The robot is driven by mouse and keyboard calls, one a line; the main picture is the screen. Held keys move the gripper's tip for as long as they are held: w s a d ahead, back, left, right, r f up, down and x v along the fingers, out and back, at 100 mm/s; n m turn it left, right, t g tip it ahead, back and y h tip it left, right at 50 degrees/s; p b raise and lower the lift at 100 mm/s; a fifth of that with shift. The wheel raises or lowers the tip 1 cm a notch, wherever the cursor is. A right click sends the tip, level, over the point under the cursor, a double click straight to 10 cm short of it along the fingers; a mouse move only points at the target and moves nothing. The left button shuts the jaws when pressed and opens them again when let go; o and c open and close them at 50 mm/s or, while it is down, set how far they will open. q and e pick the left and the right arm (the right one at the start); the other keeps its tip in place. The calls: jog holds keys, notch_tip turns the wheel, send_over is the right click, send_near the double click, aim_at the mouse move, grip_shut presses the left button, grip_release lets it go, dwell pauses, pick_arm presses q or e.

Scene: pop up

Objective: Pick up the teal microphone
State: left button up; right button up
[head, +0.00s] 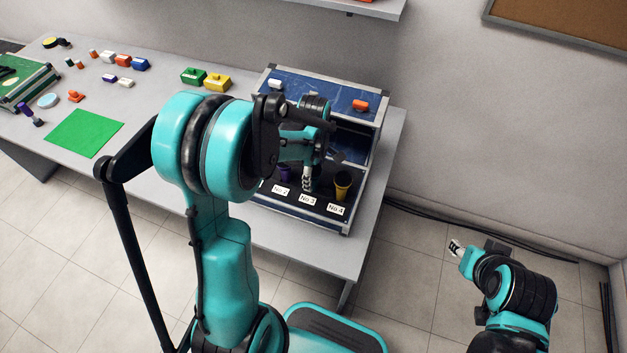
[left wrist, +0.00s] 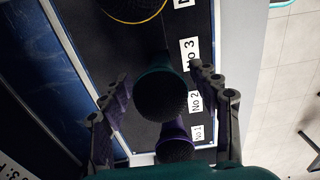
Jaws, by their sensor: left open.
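The teal microphone (left wrist: 160,92), with a dark rounded head, stands by the No 3 label in the left wrist view. My left gripper (left wrist: 164,108) is open, with one finger on either side of it. I cannot tell whether the fingers touch it. In the head view my left gripper (head: 307,184) reaches down into the blue case at No 3 and hides the teal microphone. My right gripper (head: 456,247) is at the lower right, away from the table, too small to tell its opening.
A purple microphone (left wrist: 175,140) stands close beside; a yellow-rimmed one (head: 343,185) is at No 4. The blue case (head: 330,92) has an upper shelf above the left gripper. A green mat (head: 84,132) and several small objects lie at the table's left.

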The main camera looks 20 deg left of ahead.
pick_arm(q)
notch_tip(320, 180, down, 3)
jog(key=shift+r+b, duration=0.15)
jog(key=shift+b, duration=0.15)
jog(key=shift+c, duration=1.3)
grip_shut()
pick_arm(e)
jog(key=shift+f, duration=0.6)
pick_arm(q)
jog(key=shift+r, duration=0.1)
